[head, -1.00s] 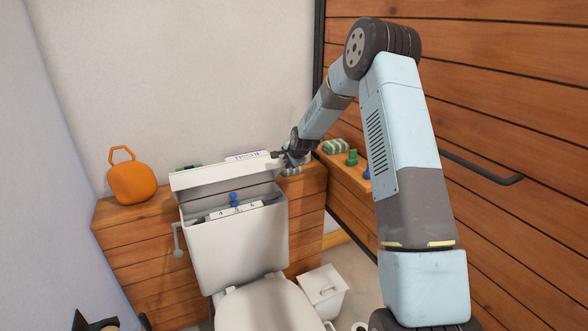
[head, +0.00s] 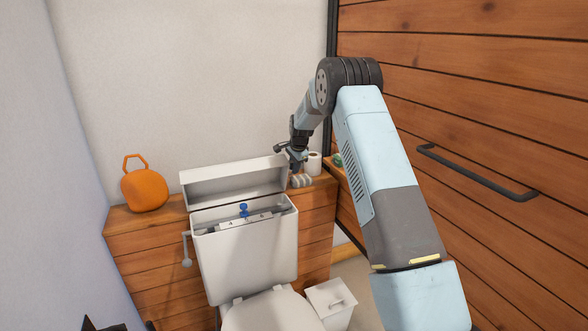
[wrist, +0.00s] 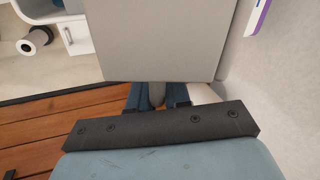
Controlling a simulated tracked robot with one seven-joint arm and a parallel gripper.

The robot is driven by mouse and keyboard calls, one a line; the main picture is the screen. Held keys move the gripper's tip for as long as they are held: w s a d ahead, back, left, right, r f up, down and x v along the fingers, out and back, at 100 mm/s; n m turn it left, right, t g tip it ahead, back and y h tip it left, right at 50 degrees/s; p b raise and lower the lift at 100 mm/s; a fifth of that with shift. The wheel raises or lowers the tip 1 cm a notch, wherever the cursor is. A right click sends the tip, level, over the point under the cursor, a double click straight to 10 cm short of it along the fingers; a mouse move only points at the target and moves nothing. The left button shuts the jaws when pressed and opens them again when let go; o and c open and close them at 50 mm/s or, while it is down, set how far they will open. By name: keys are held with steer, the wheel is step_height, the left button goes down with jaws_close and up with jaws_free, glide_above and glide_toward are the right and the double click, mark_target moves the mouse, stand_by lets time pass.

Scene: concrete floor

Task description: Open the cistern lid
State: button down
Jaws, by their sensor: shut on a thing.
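The cistern (head: 245,250) stands behind the toilet seat, its top open and its inner fittings showing, with a blue knob (head: 243,209) among them. The white cistern lid (head: 235,182) is tilted steeply up along the back edge of the cistern. My gripper (head: 296,165) is at the right end of the lid, shut on the lid's edge. In the wrist view the lid (wrist: 150,40) fills the upper middle as a grey panel, and the fingers (wrist: 157,95) meet its near edge; the fingertips are partly hidden by a dark bracket.
A wooden ledge (head: 150,240) runs behind the cistern. An orange bag-like object (head: 144,190) stands on it at left, and a white roll (head: 314,163) at right near my gripper. A dark rail (head: 480,175) is on the right wall. A white bin (head: 330,300) stands beside the toilet.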

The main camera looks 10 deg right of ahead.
steer(key=shift+a+f, duration=0.15)
steer(key=shift+f, duration=0.05)
steer(key=c, duration=1.4)
jaws_free()
steer(key=shift+f, duration=0.1)
steer(key=shift+o, duration=1.2)
steer(key=shift+r, duration=0.25)
steer(key=v, duration=1.3)
steer(key=shift+r, duration=0.2)
